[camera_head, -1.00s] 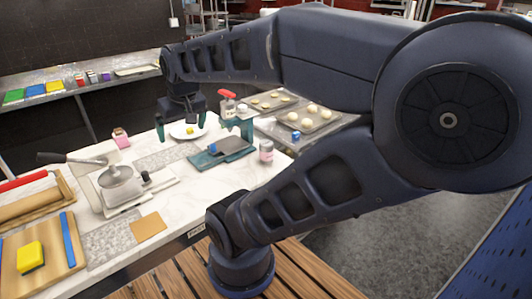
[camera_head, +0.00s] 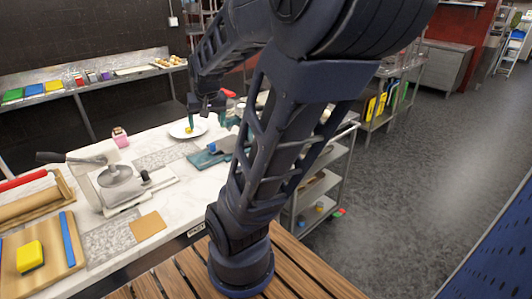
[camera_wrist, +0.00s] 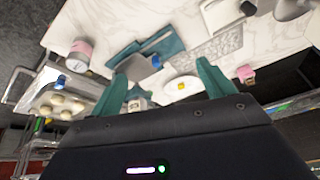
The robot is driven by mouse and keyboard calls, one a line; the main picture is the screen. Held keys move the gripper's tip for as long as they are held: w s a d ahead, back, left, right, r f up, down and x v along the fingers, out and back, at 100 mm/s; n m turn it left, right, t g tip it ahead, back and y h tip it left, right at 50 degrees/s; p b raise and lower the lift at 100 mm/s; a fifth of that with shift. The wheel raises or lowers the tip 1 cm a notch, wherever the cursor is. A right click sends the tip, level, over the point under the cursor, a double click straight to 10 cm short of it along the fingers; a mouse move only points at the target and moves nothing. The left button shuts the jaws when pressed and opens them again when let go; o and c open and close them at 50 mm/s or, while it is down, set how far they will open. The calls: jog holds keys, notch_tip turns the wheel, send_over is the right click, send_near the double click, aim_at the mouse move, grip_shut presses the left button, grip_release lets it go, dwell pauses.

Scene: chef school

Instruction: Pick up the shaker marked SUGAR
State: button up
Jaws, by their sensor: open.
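One container (camera_head: 120,137) stands on the marble counter left of the plate, and shows at the right of the wrist view (camera_wrist: 245,74). The other (camera_wrist: 78,54) stands at the upper left of the wrist view; in the head view my arm hides it. My gripper (camera_head: 207,122) is open and empty above the counter near the plate. Its teal fingers are spread wide in the wrist view (camera_wrist: 163,80), with neither container between them.
A tray of pale rounds (camera_wrist: 62,103) shows in the wrist view.

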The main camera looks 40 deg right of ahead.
jog(key=d+f+m+h, duration=0.1)
jog(key=d+f+m, duration=0.1)
jog(key=d+f, duration=0.2)
jog(key=s+d+f+m+g+h, duration=0.1)
jog(key=d+f, duration=0.3)
jog(key=d, duration=0.7)
jog(key=d+f+m, duration=0.4)
jog(key=d, duration=0.4)
jog(key=shift+s+g+h, duration=0.15)
jog(key=shift+g+h, duration=0.25)
jog(key=shift+x, duration=2.8)
jog(key=shift+s+x, duration=0.15)
jog(key=shift+x, duration=0.6)
jog(key=shift+s+x, duration=0.15)
jog(key=shift+x, duration=1.8)
jog(key=shift+a, duration=0.15)
jog(key=c, duration=1.2)
jog(key=shift+o, duration=0.2)
jog(key=shift+r, duration=0.15)
